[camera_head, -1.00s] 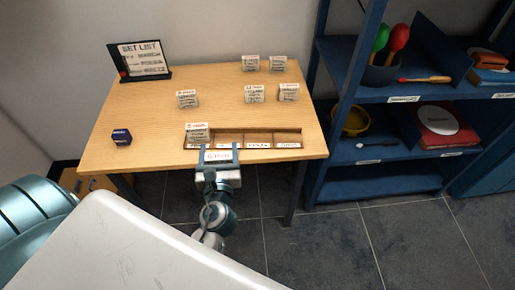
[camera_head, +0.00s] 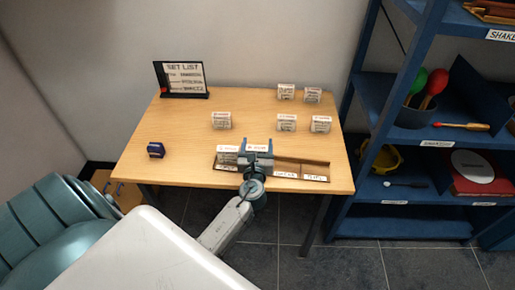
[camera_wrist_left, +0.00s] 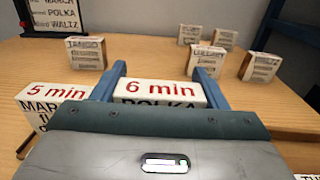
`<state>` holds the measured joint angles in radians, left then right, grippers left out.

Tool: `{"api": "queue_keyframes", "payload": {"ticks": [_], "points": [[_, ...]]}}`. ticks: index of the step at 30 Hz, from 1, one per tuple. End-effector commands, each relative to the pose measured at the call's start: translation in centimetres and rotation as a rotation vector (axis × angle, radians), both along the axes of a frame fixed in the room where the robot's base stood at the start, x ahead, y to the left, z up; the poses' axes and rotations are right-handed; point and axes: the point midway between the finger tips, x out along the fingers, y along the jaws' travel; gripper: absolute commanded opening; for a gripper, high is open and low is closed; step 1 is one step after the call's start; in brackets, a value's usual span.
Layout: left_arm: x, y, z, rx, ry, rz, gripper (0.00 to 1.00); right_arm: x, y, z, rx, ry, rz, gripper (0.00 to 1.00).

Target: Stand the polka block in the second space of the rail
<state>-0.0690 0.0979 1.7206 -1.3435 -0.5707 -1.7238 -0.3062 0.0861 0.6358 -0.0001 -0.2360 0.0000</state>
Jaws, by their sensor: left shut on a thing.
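The polka block (camera_wrist_left: 160,92), white with red "6 min" on top, is between the fingers of my left gripper (camera_head: 257,148). In the head view the block (camera_head: 258,147) is upright at the second space of the rail (camera_head: 303,165), just right of the march block. I cannot tell whether its base touches the rail floor. The march block (camera_head: 227,155) stands in the rail's first space; it also shows in the left wrist view (camera_wrist_left: 45,98). The two spaces at the right of the rail are empty. My right gripper is out of view.
Several white blocks, such as the tango block (camera_head: 221,120), stand farther back on the table (camera_head: 185,135). A set list board (camera_head: 182,78) stands at the back left. A small dark blue item (camera_head: 156,150) lies at the left. A blue shelf (camera_head: 410,218) stands at the right.

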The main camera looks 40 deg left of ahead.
Motion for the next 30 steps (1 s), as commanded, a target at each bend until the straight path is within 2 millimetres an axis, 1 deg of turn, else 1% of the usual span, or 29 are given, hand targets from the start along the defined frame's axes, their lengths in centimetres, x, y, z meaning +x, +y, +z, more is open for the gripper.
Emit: {"api": "queue_keyframes", "payload": {"ticks": [1,3,9,15,16,17,18,25,28,30], "points": [[0.0,0.0,-0.9,0.001,0.002,0.0,0.44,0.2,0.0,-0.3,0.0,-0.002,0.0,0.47],[0.0,0.0,-1.4,0.001,0.0,0.0,0.44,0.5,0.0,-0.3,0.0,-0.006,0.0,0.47],[0.0,0.0,-1.5,0.001,-0.003,-0.001,0.44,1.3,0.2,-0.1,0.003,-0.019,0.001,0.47],[0.0,-0.1,-2.0,0.0,-0.002,-0.001,0.44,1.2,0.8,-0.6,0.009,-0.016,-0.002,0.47],[0.0,0.0,-2.0,0.0,-0.002,-0.001,0.69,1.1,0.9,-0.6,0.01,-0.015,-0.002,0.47],[0.0,0.0,-1.9,0.0,-0.002,-0.001,0.75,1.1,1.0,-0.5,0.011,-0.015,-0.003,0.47],[0.0,-0.1,-1.9,0.0,-0.002,-0.001,0.76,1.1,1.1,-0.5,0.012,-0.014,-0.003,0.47],[0.0,-0.1,-1.8,0.0,-0.002,-0.001,0.76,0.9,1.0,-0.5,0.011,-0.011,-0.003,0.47],[0.0,-0.1,-1.3,0.0,-0.002,-0.001,0.76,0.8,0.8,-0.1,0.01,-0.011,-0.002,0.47],[-0.7,-0.5,-1.7,-0.002,-0.001,-0.001,0.76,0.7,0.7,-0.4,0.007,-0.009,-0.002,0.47]]}}
